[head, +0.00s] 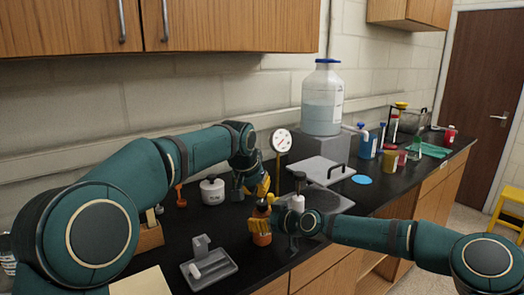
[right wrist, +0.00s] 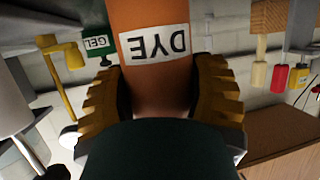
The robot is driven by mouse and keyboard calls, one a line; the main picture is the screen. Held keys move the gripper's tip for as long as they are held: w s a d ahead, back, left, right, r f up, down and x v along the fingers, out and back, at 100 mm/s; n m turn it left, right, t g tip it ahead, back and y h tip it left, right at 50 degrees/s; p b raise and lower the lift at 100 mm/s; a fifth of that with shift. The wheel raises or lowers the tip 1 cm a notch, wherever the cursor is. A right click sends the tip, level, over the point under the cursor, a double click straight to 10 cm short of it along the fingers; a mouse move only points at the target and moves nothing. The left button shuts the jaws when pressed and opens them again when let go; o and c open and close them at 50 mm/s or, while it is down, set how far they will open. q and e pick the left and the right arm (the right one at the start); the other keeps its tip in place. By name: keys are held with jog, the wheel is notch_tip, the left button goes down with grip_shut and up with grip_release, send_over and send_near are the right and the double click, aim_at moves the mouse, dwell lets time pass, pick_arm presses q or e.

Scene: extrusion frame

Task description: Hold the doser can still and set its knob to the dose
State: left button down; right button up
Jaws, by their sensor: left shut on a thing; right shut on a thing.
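The doser can is an orange can (head: 261,239) standing upright on the black counter; its white DYE label shows upside down in the right wrist view (right wrist: 153,43). My right gripper (head: 260,224) is shut around the can's body, with one yellow finger on each side in the right wrist view (right wrist: 160,100). My left gripper (head: 263,190) is directly above, pointing down, its yellow fingers shut on the knob at the can's top. The knob is mostly hidden by the fingers, and its setting cannot be read.
A round dial gauge (head: 281,141) stands behind the grippers. A white pot (head: 212,190) and a grey tray (head: 209,269) are to the left. A hotplate (head: 326,199) and a white-bodied bottle (head: 297,203) are close on the right. A large jug (head: 322,100) stands behind.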

dwell(0.3)
jog(key=o, duration=1.4)
jog(key=shift+c, duration=0.2)
jog(key=shift+d, duration=0.1)
